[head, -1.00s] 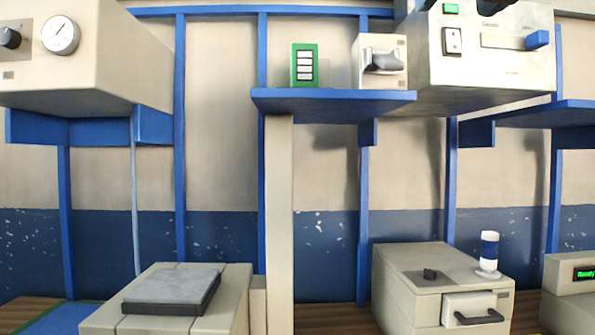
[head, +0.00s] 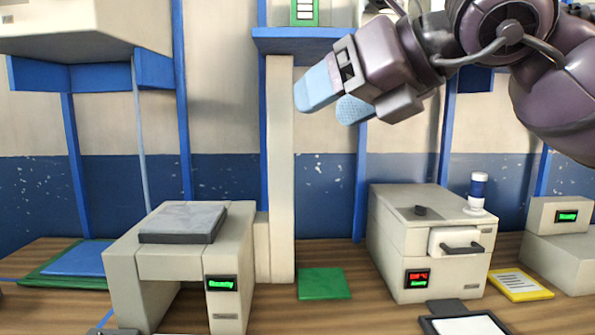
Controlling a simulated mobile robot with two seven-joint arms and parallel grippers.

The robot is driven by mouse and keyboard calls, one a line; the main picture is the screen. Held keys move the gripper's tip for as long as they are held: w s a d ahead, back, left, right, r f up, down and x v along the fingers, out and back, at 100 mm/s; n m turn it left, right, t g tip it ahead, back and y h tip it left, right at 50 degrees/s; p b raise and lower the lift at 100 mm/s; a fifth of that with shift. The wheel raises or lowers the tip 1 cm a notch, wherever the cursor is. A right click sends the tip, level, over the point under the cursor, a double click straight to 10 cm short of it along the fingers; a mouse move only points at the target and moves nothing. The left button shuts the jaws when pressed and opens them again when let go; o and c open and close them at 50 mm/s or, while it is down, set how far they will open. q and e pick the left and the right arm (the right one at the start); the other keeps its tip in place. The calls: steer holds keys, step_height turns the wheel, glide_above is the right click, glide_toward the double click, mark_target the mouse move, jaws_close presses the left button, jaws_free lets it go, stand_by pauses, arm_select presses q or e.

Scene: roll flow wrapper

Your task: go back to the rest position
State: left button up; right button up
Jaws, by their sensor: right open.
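My right gripper (head: 335,98) shows in the head view at the upper middle. Its arm comes in from the upper right, and the light-blue fingertips point left and down. The fingers are apart with nothing between them. It is raised in front of the blue shelf and the pale post, well above the bench. My left gripper is not in the head view.
A beige machine with a grey plate (head: 184,222) stands at left on the wooden bench (head: 375,293). A boxy machine with a handle (head: 415,245) stands at right. A green mat (head: 324,283) lies between them. A yellow-edged sheet (head: 520,285) and a clipboard (head: 465,324) lie at right.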

steer(key=s+a+f+m+g+y, duration=0.1)
steer(key=s+a+f+g+y, duration=0.1)
steer(key=f+g+y, duration=0.25)
steer(key=s+a+f+g+y, duration=0.2)
steer(key=s+f+g+y, duration=0.1)
steer(key=f+y, duration=0.25)
steer(key=w+d+f+m+t+h, duration=0.3)
steer(key=d+f+m+t+h, duration=0.65)
steer(key=m, duration=0.75)
steer(key=w+d+f+m+t+h, duration=0.4)
steer(key=d+f+m+t+h, duration=0.3)
steer(key=d+f+m+t, duration=0.7)
steer(key=s+d+f+m+g+h, duration=0.25)
steer(key=s+f+m+g, duration=0.35)
steer(key=f, duration=0.4)
steer(key=s+d+f+m+g+h, duration=0.2)
steer(key=s+f+m+g+h, duration=0.2)
steer(key=s+f+g, duration=0.45)
steer(key=s+f+m+g+y, duration=0.1)
steer(key=s+f+g, duration=0.35)
steer(key=s, duration=0.45)
steer(key=s+f+g+y, duration=0.1)
steer(key=s+f+g, duration=0.3)
steer(key=s, duration=0.5)
steer(key=w+f+t+y+p, duration=0.1)
steer(key=w+f+t, duration=0.4)
steer(key=w+t, duration=0.5)
steer(key=shift+a+f+n+p, duration=0.15)
steer(key=shift+a+n+p, duration=0.2)
steer(key=shift+p, duration=0.4)
